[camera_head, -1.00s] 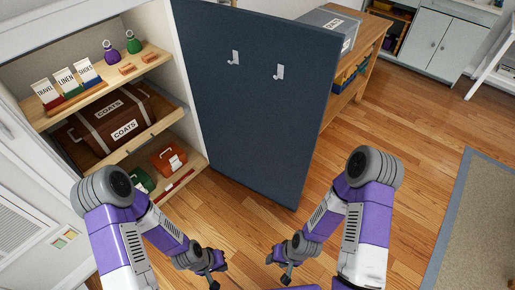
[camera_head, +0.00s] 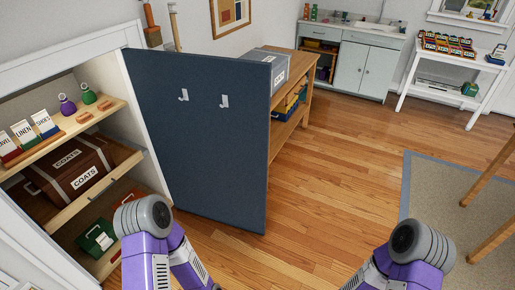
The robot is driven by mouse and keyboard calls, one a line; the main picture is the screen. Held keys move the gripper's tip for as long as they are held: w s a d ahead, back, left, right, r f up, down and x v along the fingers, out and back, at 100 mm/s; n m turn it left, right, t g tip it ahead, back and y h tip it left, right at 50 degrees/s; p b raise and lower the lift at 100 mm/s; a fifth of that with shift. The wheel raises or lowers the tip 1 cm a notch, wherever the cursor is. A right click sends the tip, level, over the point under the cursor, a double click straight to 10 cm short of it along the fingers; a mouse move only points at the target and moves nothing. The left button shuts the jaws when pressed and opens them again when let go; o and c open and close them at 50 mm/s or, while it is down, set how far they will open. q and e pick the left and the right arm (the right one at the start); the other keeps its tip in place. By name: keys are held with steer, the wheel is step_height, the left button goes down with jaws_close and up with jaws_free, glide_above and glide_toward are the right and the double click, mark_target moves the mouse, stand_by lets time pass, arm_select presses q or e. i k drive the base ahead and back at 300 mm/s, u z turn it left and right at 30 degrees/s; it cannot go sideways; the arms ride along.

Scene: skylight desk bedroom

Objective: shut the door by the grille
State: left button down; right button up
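The dark blue door (camera_head: 205,140) stands wide open, swung out from the right side of the white cupboard opening (camera_head: 137,90). It bears two pale hooks on the face toward me. Its free edge is toward the middle of the floor. In the head view only upper links of my two arms show at the bottom, in front of the door and to its right; both grippers are below the picture. The grille is not clearly in view now; a white louvred one showed at the lower left earlier.
Cupboard shelves hold a brown COATS case (camera_head: 75,175), a green case (camera_head: 97,238), tags and small bottles. A wooden bench (camera_head: 307,85) with a grey box (camera_head: 263,65) stands behind the door. Wood floor (camera_head: 330,180) right of the door is clear up to the rug (camera_head: 430,190).

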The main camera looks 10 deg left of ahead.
mark_target(207, 118)
steer(key=z, duration=0.65)
steer(key=i, duration=4.05)
steer(key=u, duration=4.05)
steer(key=k, duration=0.5)
steer(key=u, duration=0.25)
steer(key=i, duration=0.55)
steer(key=z, duration=0.45)
